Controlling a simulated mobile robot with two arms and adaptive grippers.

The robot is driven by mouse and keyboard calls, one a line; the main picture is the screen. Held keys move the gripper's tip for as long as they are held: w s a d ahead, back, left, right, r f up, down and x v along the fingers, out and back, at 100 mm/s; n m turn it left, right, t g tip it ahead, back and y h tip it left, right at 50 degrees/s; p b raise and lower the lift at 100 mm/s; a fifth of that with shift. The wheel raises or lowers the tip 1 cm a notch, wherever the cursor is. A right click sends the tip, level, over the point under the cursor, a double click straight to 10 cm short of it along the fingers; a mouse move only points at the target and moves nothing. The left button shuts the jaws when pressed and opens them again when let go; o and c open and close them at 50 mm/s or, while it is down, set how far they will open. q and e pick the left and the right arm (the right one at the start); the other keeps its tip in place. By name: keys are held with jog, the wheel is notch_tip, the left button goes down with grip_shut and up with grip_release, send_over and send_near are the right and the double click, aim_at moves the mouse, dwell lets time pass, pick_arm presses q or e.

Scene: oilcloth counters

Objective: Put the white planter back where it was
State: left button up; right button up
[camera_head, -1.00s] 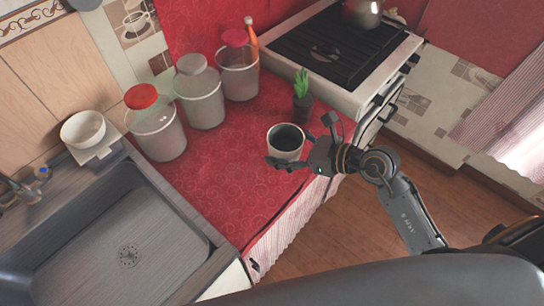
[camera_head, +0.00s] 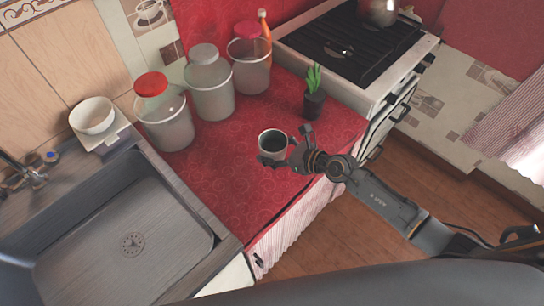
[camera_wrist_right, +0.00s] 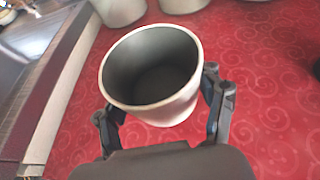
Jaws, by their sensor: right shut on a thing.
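The white planter (camera_head: 271,145) is an empty pale cup-shaped pot with a dark inside. It is over the red counter, near the counter's front edge. My right gripper (camera_head: 284,158) is shut on the planter from the right. In the right wrist view the planter (camera_wrist_right: 153,75) sits upright or slightly tilted between the two fingers (camera_wrist_right: 165,110). I cannot tell whether its base touches the counter. My left gripper is not in view.
Three lidded canisters (camera_head: 165,124) stand along the back of the red counter (camera_head: 222,163). A small potted plant (camera_head: 314,101) stands right of the planter, beside the stove (camera_head: 345,45). The sink (camera_head: 125,235) is at left with a white bowl (camera_head: 92,117) behind it. Counter left of the planter is clear.

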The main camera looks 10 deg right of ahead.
aim_at(272, 148)
jog(key=shift+w+d+f+b, duration=0.2)
jog(key=shift+w+f+b, duration=0.3)
jog(key=shift+w+f, duration=0.55)
jog(key=shift+w+f+b, duration=0.2)
jog(key=shift+f+b, duration=0.55)
jog(key=shift+f, duration=1.15)
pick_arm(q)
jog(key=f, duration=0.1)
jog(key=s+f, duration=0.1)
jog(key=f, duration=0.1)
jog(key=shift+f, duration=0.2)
pick_arm(e)
jog(key=shift+f, duration=0.1)
jog(key=o, duration=1.2)
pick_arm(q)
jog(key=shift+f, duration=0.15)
